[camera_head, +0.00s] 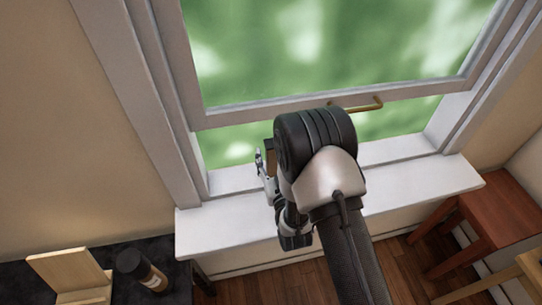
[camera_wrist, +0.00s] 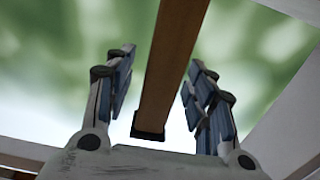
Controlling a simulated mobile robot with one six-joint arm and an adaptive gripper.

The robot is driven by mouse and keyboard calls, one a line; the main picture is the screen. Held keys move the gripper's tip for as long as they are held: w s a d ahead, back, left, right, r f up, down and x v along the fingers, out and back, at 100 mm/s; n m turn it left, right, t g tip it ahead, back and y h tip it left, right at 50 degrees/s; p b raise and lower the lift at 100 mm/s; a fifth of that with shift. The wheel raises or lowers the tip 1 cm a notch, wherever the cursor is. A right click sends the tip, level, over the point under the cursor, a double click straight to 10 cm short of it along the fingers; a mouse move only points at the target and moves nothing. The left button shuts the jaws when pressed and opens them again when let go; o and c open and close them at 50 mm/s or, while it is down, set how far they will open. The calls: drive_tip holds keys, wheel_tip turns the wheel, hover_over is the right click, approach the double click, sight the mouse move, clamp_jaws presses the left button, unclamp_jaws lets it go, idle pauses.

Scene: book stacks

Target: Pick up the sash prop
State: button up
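The sash prop (camera_wrist: 172,65) is a brown wooden bar with a dark end cap. In the wrist view it runs from the top edge down between the two fingers of my gripper (camera_wrist: 163,58). My gripper is open, with a visible gap on each side of the bar. In the head view my arm hides most of the gripper (camera_head: 262,163) and the prop, over the left part of the window sill (camera_head: 235,222). The window sash (camera_head: 240,117) is raised, with an open gap below it.
A brass handle (camera_head: 358,105) sits on the sash's lower rail. A reddish wooden stool (camera_head: 497,212) stands at the right. A dark counter (camera_head: 205,283) at lower left carries a wooden stand (camera_head: 72,272) and a dark-capped jar (camera_head: 140,270).

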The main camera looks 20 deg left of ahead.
drive_tip(key=shift+c, duration=0.6)
drive_tip(key=c, duration=1.1)
clamp_jaws()
drive_tip(key=shift+w+r, duration=0.1)
